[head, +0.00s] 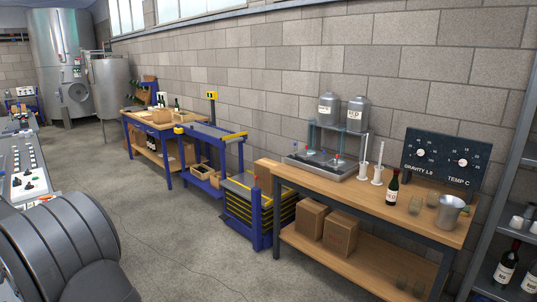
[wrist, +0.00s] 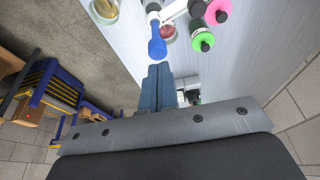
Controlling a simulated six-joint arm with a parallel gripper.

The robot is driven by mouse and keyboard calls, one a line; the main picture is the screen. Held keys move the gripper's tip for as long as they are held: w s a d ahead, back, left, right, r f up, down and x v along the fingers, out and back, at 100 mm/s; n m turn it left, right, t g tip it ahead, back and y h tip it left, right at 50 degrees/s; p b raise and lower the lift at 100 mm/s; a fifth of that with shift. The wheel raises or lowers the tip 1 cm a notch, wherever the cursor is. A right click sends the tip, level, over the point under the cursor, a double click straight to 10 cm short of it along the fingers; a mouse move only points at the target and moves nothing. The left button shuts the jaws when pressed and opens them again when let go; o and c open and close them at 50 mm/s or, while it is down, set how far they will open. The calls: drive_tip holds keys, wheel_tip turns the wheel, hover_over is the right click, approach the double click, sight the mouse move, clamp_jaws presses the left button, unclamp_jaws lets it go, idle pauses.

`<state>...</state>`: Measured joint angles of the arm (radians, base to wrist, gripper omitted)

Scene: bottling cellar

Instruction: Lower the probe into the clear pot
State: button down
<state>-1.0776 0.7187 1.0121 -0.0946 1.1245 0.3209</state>
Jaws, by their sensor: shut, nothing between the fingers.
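My gripper (wrist: 158,70) shows in the wrist view with its blue fingers shut together and nothing between them. Just beyond the fingertips is a blue-handled piece (wrist: 157,43), probably the probe, joined to a white and dark part at the top edge. It looks apart from the fingers. A round clear pot (wrist: 104,11) with yellowish contents is at the top left, cut by the frame. Another round clear vessel (wrist: 167,33) with reddish contents sits just right of the blue piece, partly covered by it. I cannot make out the probe's tip.
A pink-ringed item (wrist: 218,11) and a green-ringed item (wrist: 203,42) stand right of the blue piece. The pale worktop (wrist: 262,55) is clear farther right. In the head view, a wooden bench (head: 400,196) holds bottles and glassware.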

drive_tip(key=shift+f, duration=0.15)
drive_tip(key=shift+f, duration=2.8)
drive_tip(key=shift+r, duration=3.1)
wheel_tip(320, 180, down, 6)
drive_tip(key=shift+r, duration=0.35)
